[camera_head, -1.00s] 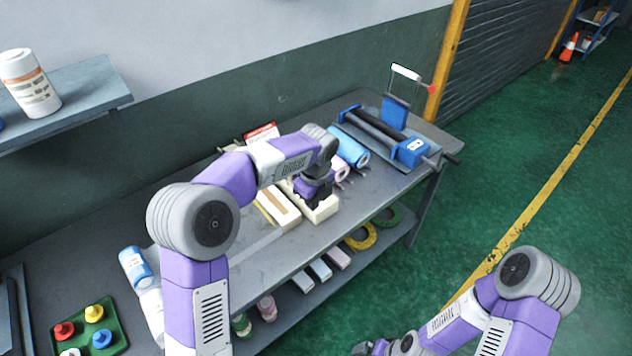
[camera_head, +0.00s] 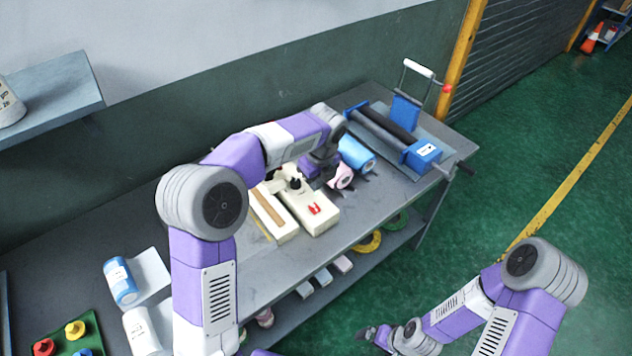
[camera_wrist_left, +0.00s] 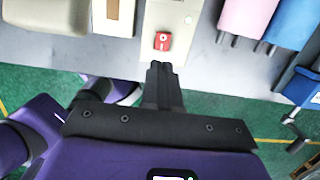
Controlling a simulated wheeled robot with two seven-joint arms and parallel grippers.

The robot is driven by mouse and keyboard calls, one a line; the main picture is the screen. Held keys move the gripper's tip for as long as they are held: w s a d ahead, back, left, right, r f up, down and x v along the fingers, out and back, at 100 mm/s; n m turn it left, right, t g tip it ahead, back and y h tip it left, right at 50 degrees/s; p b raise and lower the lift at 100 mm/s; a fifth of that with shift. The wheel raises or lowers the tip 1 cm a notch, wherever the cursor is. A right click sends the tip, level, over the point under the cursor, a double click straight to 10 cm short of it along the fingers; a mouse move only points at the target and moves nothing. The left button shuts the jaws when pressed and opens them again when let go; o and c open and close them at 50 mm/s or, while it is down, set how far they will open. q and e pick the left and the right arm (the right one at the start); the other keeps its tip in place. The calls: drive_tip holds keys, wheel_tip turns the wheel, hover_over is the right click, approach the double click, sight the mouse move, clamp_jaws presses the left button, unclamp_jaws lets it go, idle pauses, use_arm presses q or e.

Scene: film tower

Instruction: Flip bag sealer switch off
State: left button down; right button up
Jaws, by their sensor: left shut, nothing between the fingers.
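The bag sealer (camera_head: 322,219) is a long cream-white unit lying on the grey workbench, with a red switch (camera_head: 314,209) on top near its front end. In the left wrist view the red switch (camera_wrist_left: 162,41) sits on the sealer's pale body (camera_wrist_left: 168,17), just beyond my fingertips. I cannot tell its on or off position. My left gripper (camera_head: 296,184) is shut and empty, above the sealer and behind the switch in the head view. Its closed dark fingers (camera_wrist_left: 160,70) also show in the wrist view. My right gripper (camera_head: 366,333) is low, away from the bench; its jaws are unclear.
A cream block with a brown strip (camera_head: 266,208) lies left of the sealer. Pink (camera_head: 342,178) and blue (camera_head: 356,154) rolls lie to its right, then a blue-ended roller machine (camera_head: 424,155). Bottles and a green tray (camera_head: 88,330) are at the left.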

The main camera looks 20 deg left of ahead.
sight(312, 207)
use_arm(q)
drive_tip(key=f, duration=0.3)
drive_tip(key=a+f+b, duration=0.1)
drive_tip(key=f, duration=0.3)
drive_tip(key=w+f+b, duration=0.1)
drive_tip(key=f, duration=0.2)
drive_tip(key=shift+a+f, duration=0.15)
drive_tip(key=shift+f, duration=0.1)
